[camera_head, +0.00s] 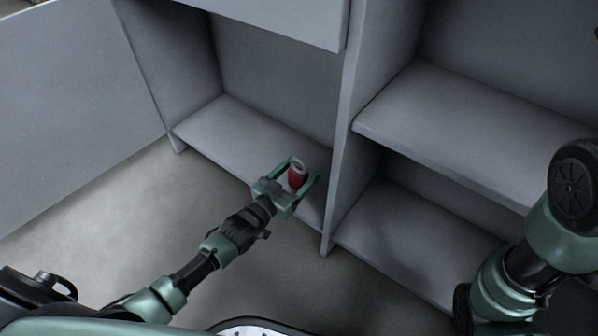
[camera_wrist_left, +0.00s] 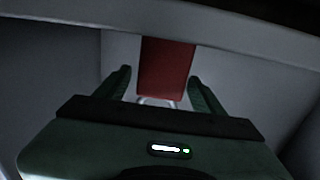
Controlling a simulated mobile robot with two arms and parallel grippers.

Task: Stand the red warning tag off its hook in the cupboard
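My left gripper (camera_head: 298,172) is open, with one green finger on each side of the tag. In the left wrist view, the fingers (camera_wrist_left: 162,88) look apart from the tag. I cannot tell whether the tag hangs or stands; no hook is clearly visible. My right gripper is out of view.
The grey cupboard's bottom board (camera_head: 225,125) is otherwise bare. An upright divider (camera_head: 343,150) stands close right of my left gripper, and a panel (camera_head: 270,15) hangs above. The right shelf (camera_head: 450,125) is empty. A door (camera_head: 70,110) stands open at left.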

